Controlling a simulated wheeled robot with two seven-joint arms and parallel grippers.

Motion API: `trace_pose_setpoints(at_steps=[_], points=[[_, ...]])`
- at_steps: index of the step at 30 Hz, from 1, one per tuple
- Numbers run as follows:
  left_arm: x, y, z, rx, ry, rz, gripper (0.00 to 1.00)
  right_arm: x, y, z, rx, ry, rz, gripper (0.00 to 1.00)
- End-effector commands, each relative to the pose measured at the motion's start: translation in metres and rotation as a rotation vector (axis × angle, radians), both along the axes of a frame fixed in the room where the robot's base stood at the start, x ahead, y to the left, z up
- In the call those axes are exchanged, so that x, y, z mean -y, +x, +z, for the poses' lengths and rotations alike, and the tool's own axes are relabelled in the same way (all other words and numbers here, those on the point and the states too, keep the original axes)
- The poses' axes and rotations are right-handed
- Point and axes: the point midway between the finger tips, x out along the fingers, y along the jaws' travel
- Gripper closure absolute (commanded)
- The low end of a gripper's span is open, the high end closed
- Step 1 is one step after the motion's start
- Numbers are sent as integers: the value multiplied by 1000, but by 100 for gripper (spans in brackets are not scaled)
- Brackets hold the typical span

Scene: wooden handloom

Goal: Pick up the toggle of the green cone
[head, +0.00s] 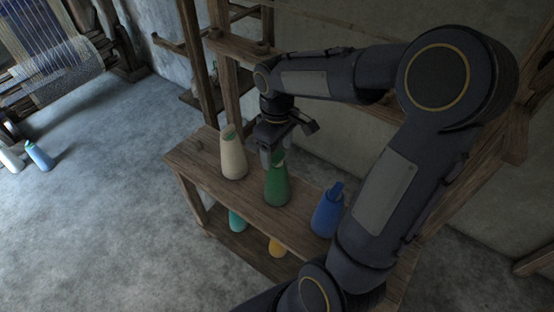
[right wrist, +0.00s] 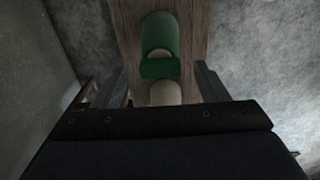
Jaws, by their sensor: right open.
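The green cone (head: 277,187) stands upright on the wooden shelf's top board. My right gripper (head: 268,157) is directly over its top, partly hiding it in the head view. In the right wrist view the green cone (right wrist: 160,32) is at the top middle, with a green block that looks like its toggle (right wrist: 160,69) at the near end. My open right fingers (right wrist: 160,75) stand wide on either side of this line, with gaps to the toggle. I cannot tell whether they are at its height. My left gripper is not in view.
A cream cone (head: 233,158) stands left of the green one, and a blue cone (head: 327,213) stands right, near my arm. Teal (head: 237,220) and yellow (head: 277,246) cones are on the lower board. Wooden posts (head: 230,85) rise behind. A loom (head: 50,60) stands far left.

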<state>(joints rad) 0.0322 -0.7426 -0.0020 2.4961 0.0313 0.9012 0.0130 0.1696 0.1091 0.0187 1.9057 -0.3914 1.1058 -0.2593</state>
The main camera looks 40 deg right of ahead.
Motion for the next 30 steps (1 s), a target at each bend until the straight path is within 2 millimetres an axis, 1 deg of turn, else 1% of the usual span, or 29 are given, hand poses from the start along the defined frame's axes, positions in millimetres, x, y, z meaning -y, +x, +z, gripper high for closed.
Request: trace_pose_setpoints(at_steps=[1, 3, 10, 11, 21, 30], points=[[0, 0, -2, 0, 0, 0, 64, 0, 0, -7, -1, 0, 0, 33], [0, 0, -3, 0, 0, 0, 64, 0, 0, -10, 0, 0, 0, 33], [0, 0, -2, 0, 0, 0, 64, 0, 0, -11, 1, 0, 0, 33], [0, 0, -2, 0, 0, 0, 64, 0, 0, -11, 1, 0, 0, 35], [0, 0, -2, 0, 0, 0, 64, 0, 0, -10, 2, 1, 0, 80], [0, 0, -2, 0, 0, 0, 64, 0, 0, -10, 2, 0, 0, 80]])
